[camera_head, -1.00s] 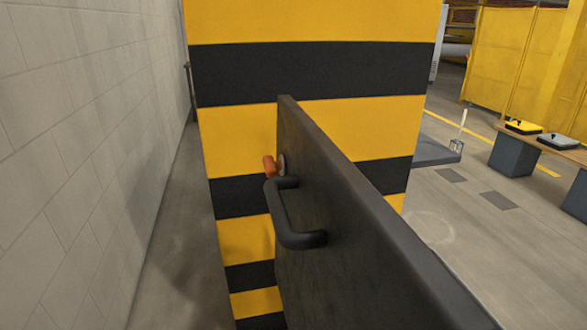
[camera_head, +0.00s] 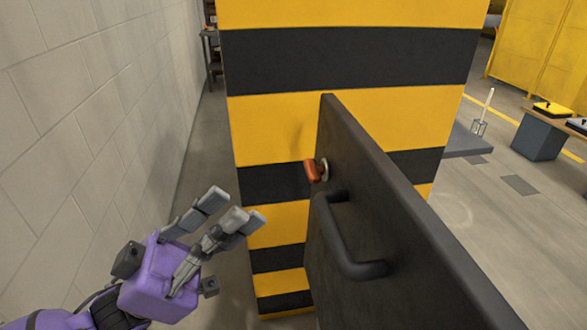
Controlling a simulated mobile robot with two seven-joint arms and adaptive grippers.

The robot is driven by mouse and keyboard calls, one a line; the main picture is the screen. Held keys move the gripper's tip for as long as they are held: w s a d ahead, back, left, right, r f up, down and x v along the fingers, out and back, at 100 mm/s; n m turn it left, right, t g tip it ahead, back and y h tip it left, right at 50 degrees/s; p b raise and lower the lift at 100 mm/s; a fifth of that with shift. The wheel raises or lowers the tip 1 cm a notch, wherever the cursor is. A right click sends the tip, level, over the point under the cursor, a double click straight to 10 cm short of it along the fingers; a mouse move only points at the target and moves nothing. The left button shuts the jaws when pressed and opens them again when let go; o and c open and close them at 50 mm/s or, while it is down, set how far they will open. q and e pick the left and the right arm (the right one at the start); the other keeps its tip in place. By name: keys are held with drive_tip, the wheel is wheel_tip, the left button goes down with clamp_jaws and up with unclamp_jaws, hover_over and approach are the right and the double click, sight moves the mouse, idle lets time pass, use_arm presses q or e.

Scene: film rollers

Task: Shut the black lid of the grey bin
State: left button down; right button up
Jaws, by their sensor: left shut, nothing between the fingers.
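The black lid (camera_head: 385,205) stands up on edge in front of me, its flat face turned to the left. It carries a black bar handle (camera_head: 345,250) and an orange latch knob (camera_head: 316,171) near its far edge. My left gripper (camera_head: 236,214), on a purple wrist, is at the lower left of the head view. It is shut and empty, left of the handle, with a visible gap between them. The grey bin's body cannot be made out. My right gripper is not in view.
A yellow and black striped pillar (camera_head: 345,60) stands just behind the lid. A pale block wall (camera_head: 90,110) runs along the left, with a narrow strip of floor beside it. Open floor, a bench (camera_head: 566,128) and yellow panels (camera_head: 543,58) are at the right.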

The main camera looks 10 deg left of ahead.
use_arm(q)
wheel_tip(320, 180, up, 7)
drive_tip(key=p, duration=0.3)
hover_over(324, 215)
drive_tip(key=s+a, duration=0.2)
drive_tip(key=a, duration=0.2)
drive_tip(key=d, duration=0.1)
drive_tip(key=w+d, duration=0.1)
drive_tip(key=d, duration=0.2)
drive_tip(key=shift+w+f, duration=0.4)
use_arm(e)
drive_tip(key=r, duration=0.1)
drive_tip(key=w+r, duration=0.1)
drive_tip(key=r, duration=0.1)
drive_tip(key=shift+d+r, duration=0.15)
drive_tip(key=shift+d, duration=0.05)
use_arm(q)
drive_tip(key=shift+w, duration=0.1)
